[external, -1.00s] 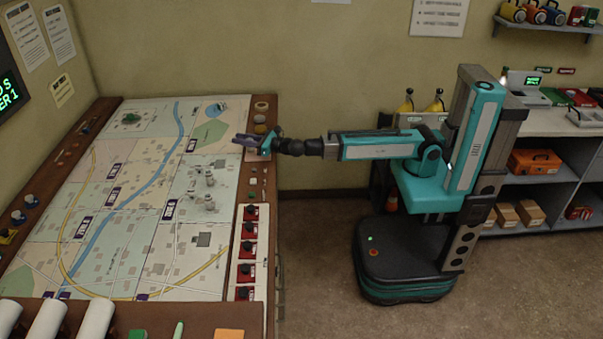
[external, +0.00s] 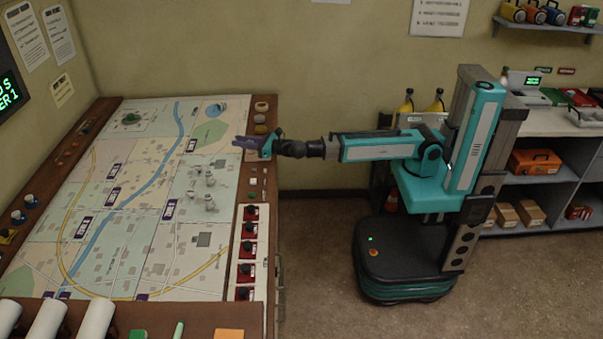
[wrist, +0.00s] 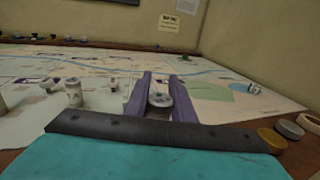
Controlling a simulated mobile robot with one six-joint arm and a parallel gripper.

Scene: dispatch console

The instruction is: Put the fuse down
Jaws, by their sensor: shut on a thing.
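My gripper (external: 240,142) is over the right edge of the map table, near its far right corner. In the wrist view its two purple fingers (wrist: 160,92) are shut on a small round grey-white piece, which I take to be the fuse (wrist: 160,99). Only its end shows between the fingers. In the external view the fuse is too small to make out. The fingers point left, over the map (external: 150,220). I cannot tell whether the fuse touches the surface.
Several small white pieces (external: 208,181) stand on the map, left of my fingers in the wrist view. Round knobs (external: 261,118) sit on the wooden rim beyond my gripper. Red switches (external: 247,247) line the right rim. The map's middle is mostly flat and open.

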